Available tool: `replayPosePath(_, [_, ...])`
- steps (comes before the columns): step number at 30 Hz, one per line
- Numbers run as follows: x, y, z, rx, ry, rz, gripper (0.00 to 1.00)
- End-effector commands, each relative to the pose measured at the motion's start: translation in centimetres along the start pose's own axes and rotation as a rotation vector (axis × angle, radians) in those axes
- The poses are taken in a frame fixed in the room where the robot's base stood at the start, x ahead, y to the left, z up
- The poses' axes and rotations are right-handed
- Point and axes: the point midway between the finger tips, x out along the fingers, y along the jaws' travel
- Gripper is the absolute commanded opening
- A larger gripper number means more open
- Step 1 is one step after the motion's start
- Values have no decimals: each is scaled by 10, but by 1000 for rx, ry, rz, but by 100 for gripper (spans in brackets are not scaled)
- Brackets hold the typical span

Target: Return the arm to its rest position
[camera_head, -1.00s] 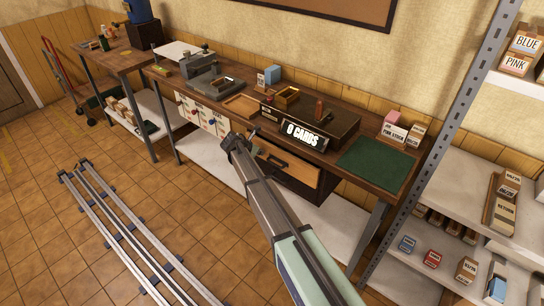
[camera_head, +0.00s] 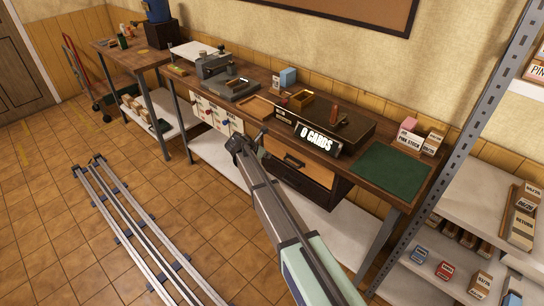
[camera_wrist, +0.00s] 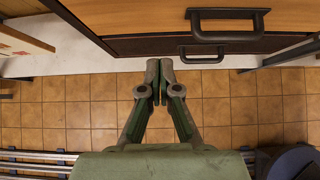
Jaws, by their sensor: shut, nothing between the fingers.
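My gripper (camera_head: 243,147) is at the end of my arm, which reaches up from the bottom of the head view. It is in front of the workbench, near the drawers under the bench top. In the wrist view my gripper (camera_wrist: 160,72) has its fingertips together with nothing between them. The floor shows below it, and a wooden drawer front with a dark handle (camera_wrist: 228,14) is close ahead. From these views I cannot tell whether any finger touches the bench.
The workbench carries a press (camera_head: 228,80), a "0 CARDS" sign (camera_head: 316,138) and a green mat (camera_head: 390,170). Floor rails (camera_head: 135,235) run at the left. A shelf rack (camera_head: 465,130) with small boxes stands at the right. Open tiled floor (camera_head: 50,185) lies at the left.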

Motion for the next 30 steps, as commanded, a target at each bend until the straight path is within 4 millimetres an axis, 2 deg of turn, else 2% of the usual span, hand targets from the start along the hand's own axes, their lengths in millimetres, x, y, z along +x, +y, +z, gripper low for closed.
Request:
replayPosePath(3, [-24, -1, -2, 0, -1, 3, 0])
replayPosePath(9, [-52, -1, -1, -1, 0, 1, 0])
replayPosePath(17, [-64, 0, 0, 8, 0, 0, 0])
replayPosePath(20, [-64, 0, 0, 69, 0, -1, 0])
replayPosePath(23, [-64, 0, -4, 204, 16, 1, 0])
replayPosePath(26, [-68, -9, -17, 416, 67, 0, 0])
replayPosePath(29, [-62, -39, -56, 658, 146, -41, 0])
replayPosePath(30, [-53, -58, -75, 757, 179, -76, 0])
